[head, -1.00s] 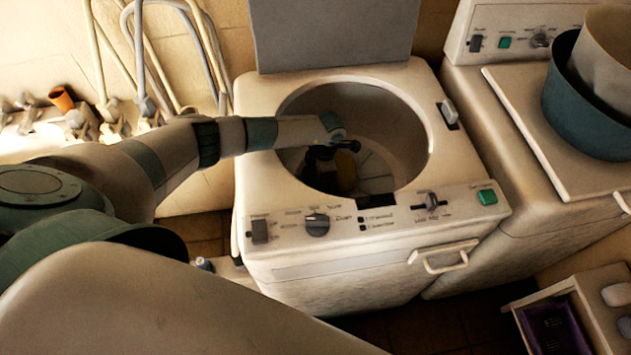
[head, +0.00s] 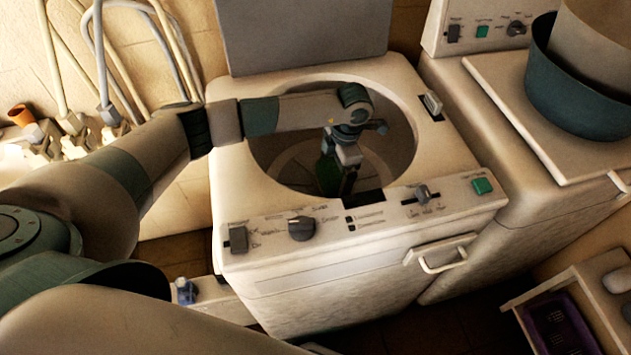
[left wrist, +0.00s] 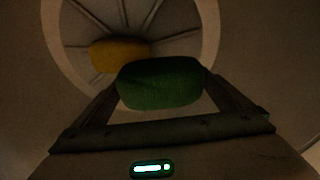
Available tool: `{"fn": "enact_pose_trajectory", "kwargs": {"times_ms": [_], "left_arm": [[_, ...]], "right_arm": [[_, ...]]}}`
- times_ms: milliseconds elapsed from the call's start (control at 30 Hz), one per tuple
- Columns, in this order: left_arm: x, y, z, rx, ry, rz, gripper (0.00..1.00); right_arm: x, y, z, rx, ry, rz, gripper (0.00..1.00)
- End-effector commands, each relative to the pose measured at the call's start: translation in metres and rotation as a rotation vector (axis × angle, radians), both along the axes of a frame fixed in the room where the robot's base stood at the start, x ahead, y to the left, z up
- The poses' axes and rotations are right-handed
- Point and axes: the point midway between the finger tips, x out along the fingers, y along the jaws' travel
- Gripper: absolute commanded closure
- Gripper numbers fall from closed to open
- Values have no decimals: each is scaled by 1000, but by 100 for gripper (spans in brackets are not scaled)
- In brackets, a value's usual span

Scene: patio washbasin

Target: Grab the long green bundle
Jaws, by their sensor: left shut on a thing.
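The green bundle (left wrist: 160,83) is between the two fingers of my left gripper (head: 341,178) in the left wrist view. The gripper is shut on it, inside the round opening of the washer (head: 275,250). In the head view only a dark green part of the bundle (head: 327,172) shows beside the fingers; the rest is hidden. A yellow bundle (left wrist: 118,54) lies farther down on the ribbed drum floor, partly covered by the green one in the wrist view. My right gripper is not in view.
The washer's raised lid (head: 300,35) stands behind the opening, whose rim surrounds my left wrist. A second machine with a teal tub (head: 580,105) on it stands at right. An open drawer with a purple basket (head: 560,325) is at lower right. Pipes and taps line the left wall.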

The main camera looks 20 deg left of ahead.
Motion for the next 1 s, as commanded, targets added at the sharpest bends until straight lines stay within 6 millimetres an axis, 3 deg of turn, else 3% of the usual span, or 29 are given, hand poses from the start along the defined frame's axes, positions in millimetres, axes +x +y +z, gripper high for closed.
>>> {"fn": "enact_pose_trajectory", "kwargs": {"times_ms": [233, 833, 1000], "left_arm": [[2, -18, 11, -1, -1, 0, 34], [2, -18, 13, 0, 0, -3, 34], [4, -18, 21, 0, -3, -71, 34]], "right_arm": [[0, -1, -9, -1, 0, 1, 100], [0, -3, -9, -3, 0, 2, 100], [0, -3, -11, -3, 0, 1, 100]]}}
